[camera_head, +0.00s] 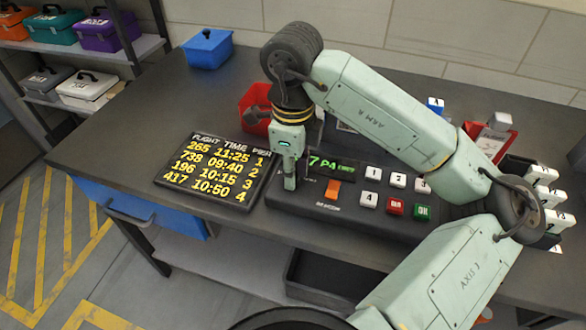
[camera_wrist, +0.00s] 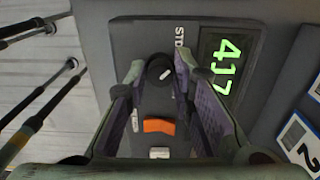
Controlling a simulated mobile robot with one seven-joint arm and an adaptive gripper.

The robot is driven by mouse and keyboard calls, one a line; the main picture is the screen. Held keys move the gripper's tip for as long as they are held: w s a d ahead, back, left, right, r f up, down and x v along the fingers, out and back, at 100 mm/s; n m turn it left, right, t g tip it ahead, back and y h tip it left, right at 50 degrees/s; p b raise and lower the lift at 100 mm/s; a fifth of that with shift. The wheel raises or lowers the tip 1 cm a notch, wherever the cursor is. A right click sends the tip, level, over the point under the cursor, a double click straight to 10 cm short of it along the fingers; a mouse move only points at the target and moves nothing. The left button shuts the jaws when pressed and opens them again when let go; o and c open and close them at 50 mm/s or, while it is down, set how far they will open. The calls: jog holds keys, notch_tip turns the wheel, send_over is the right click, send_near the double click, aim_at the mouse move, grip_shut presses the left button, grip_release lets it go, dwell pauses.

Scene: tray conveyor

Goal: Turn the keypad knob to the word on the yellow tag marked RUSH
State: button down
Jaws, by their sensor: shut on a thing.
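The black keypad console (camera_head: 345,212) lies on the dark table, with a green-lit display (camera_head: 332,167), an orange switch (camera_head: 332,189) and white, red and green keys (camera_head: 395,206). My gripper (camera_head: 290,182) points down at the console's left end. In the wrist view its fingers (camera_wrist: 160,75) are shut on the round black knob (camera_wrist: 159,66), which has a white pointer mark. The head view hides the knob behind my gripper. I cannot make out a yellow RUSH tag.
A flight board (camera_head: 213,172) with yellow rows lies left of the console. A blue box (camera_head: 208,49) and a red bin (camera_head: 253,112) stand farther back. A red tray (camera_head: 491,137) and numbered white blocks (camera_head: 550,197) are at the right. Toolboxes (camera_head: 105,30) sit on shelves at the left.

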jog(key=shift+f+m+b, duration=0.15)
jog(key=shift+m+b, duration=0.15)
jog(key=shift+b, duration=0.25)
jog(key=shift+m+b, duration=0.5)
jog(key=shift+b, duration=0.3)
jog(key=m+b, duration=0.2)
jog(key=b, duration=0.1)
jog(key=shift+f, duration=0.1)
jog(key=shift+r+m+b, duration=0.15)
jog(key=shift+m+b, duration=0.8)
jog(key=shift+m, duration=0.35)
jog(key=shift+r+m+b, duration=0.1)
jog(key=shift+m+b, duration=0.85)
jog(key=shift+m, duration=0.35)
jog(key=c, duration=1.4)
grip_release()
jog(key=shift+o, duration=0.2)
